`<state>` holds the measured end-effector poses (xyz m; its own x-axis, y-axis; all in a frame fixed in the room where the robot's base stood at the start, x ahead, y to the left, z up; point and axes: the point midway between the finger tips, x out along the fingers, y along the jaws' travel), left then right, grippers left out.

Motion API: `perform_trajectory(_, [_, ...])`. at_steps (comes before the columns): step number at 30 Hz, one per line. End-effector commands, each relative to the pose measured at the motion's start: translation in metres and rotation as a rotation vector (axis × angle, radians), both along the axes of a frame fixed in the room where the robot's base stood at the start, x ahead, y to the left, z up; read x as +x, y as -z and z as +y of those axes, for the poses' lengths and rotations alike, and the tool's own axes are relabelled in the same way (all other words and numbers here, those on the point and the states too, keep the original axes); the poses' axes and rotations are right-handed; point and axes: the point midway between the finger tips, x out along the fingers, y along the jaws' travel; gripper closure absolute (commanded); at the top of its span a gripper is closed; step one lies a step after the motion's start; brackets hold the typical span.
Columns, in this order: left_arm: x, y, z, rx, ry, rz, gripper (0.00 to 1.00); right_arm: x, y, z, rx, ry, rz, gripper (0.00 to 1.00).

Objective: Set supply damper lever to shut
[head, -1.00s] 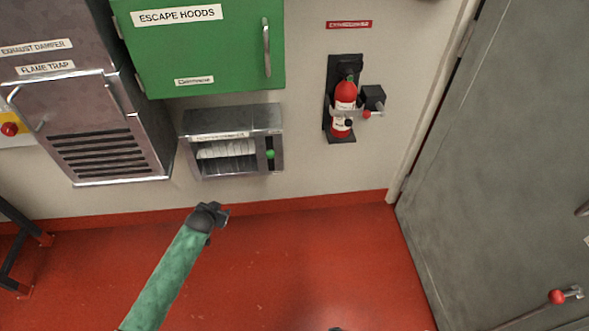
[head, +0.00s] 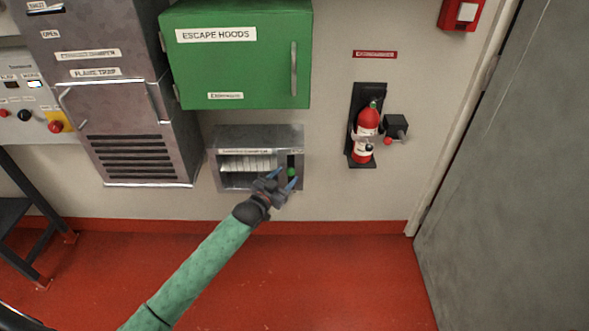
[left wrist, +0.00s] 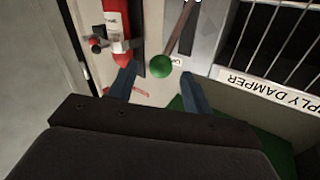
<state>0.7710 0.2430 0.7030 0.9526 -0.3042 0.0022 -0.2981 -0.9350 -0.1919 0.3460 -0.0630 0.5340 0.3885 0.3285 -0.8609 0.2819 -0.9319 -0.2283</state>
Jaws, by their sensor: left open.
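The supply damper (head: 250,163) is a grey metal box with a louvred opening, low on the wall under the green cabinet. Its lever has a green ball knob (head: 291,172) at the box's right side. In the left wrist view the green knob (left wrist: 161,66) sits at the end of a metal rod, between and beyond the fingertips. My left gripper (head: 282,181) is open and empty, just in front of the knob. I cannot tell whether a finger touches it. The damper's label (left wrist: 270,92) shows upside down there. My right gripper is out of view.
A green escape hoods cabinet (head: 240,62) juts out above the damper. A red fire extinguisher (head: 366,134) hangs to the right, with a grey door (head: 505,180) beyond. The exhaust damper housing (head: 128,130) stands at left. The red floor below is clear.

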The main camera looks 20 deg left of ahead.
Motion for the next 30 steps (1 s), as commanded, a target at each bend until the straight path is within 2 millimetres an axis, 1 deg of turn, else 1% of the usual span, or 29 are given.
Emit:
perform_trajectory(1, [0.008,-0.002,-0.003,-0.001,0.0,-0.001,0.5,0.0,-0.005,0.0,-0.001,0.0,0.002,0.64])
perform_trajectory(6, [0.03,-0.001,-0.01,0.0,0.0,0.0,0.5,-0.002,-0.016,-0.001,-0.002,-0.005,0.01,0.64])
perform_trajectory(12, [0.047,0.0,-0.015,0.001,0.0,0.001,0.5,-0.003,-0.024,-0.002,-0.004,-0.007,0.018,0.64])
perform_trajectory(17, [0.051,0.001,-0.017,0.001,0.0,0.003,0.5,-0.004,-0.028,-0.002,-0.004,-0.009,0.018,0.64])
perform_trajectory(24, [0.051,0.001,-0.017,0.001,0.001,0.002,0.5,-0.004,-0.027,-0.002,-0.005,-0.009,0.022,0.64])
perform_trajectory(26, [0.052,0.001,-0.017,0.001,0.0,0.002,0.62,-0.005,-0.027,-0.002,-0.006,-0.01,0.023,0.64])
perform_trajectory(30, [0.051,0.001,-0.017,0.001,0.0,0.002,0.89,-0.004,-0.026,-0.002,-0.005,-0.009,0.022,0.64])
